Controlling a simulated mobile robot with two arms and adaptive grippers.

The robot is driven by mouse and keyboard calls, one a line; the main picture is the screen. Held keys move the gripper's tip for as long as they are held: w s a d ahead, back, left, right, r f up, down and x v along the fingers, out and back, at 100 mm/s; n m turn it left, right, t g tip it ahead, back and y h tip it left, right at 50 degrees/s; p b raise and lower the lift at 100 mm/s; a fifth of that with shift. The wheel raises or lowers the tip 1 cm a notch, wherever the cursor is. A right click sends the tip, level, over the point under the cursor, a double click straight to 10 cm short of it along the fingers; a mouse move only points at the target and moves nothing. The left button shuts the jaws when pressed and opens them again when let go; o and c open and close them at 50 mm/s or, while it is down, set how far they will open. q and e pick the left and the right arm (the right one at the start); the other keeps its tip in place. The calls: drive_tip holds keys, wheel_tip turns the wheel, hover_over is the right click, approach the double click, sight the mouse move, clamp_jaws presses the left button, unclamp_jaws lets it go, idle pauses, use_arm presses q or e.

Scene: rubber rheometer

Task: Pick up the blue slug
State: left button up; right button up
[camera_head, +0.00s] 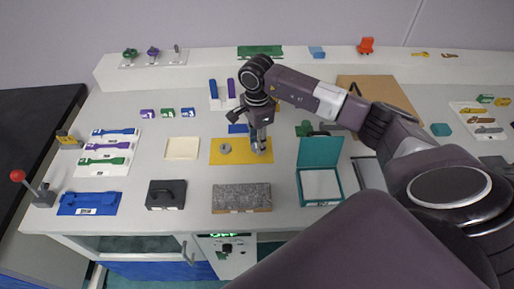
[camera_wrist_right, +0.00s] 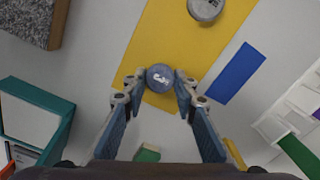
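The slug is a small round blue-grey disc (camera_wrist_right: 160,77) with a pale mark on top, seen in the right wrist view above the yellow mat (camera_wrist_right: 145,50). My right gripper (camera_wrist_right: 160,80) has one fingertip on each side of the slug, close against its edges. In the head view my right gripper (camera_head: 259,146) points down at the right part of the yellow mat (camera_head: 240,158), and the fingers mostly hide the slug. Whether the slug is clear of the mat cannot be told. My left gripper is not in view.
A grey round piece (camera_head: 225,148) lies on the mat to the left. A teal open box (camera_head: 320,152) stands to the right and a grey stone block (camera_head: 241,197) in front. A blue flat piece (camera_wrist_right: 237,72) lies beside the mat.

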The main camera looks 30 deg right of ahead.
drive_tip(key=shift+c, duration=0.8)
drive_tip(key=shift+r, duration=0.15)
